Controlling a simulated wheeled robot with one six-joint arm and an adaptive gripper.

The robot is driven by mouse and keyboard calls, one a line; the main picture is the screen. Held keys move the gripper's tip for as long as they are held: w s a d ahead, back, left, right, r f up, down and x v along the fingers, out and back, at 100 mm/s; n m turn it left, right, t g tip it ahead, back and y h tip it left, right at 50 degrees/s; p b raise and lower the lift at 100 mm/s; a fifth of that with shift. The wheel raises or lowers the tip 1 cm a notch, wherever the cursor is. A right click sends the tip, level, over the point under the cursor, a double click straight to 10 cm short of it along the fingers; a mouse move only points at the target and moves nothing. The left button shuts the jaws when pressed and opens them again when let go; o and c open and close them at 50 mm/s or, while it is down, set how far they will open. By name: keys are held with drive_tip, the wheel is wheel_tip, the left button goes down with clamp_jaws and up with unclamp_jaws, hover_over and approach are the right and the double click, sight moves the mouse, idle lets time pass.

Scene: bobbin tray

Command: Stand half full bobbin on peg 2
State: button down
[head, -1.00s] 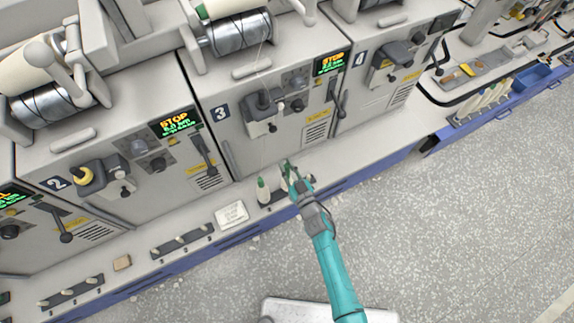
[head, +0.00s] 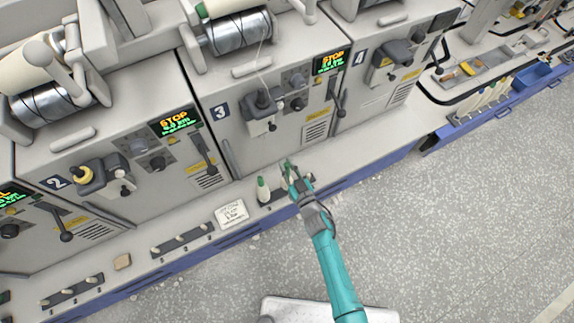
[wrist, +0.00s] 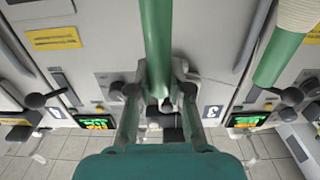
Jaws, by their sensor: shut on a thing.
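My gripper (wrist: 158,97) is shut on the bare green end of a bobbin tube (wrist: 157,42). The rest of this bobbin runs out of the wrist view, so its yarn does not show there. In the head view my gripper (head: 288,167) is over the ledge in front of machine 3, and the held bobbin is mostly hidden. Another bobbin (head: 263,189), cream with a green tip, stands upright just left of my gripper. It also shows at the right of the wrist view (wrist: 296,14). The peg rail (head: 272,203) under it is partly hidden by my arm.
A white written card (head: 231,214) lies left of the standing bobbin. Further left are a peg rail (head: 180,242) with empty pegs and a small tan block (head: 122,261). Machine fronts with levers (head: 265,105) rise behind the ledge. The ledge to the right is clear.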

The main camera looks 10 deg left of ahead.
drive_tip(key=shift+f, duration=0.6)
idle(0.3)
drive_tip(key=c, duration=1.4)
unclamp_jaws()
drive_tip(key=shift+o, duration=0.2)
drive_tip(key=shift+s+d, duration=0.1)
drive_tip(key=v, duration=1)
drive_tip(key=shift+s+d, duration=0.2)
drive_tip(key=shift+s, duration=0.1)
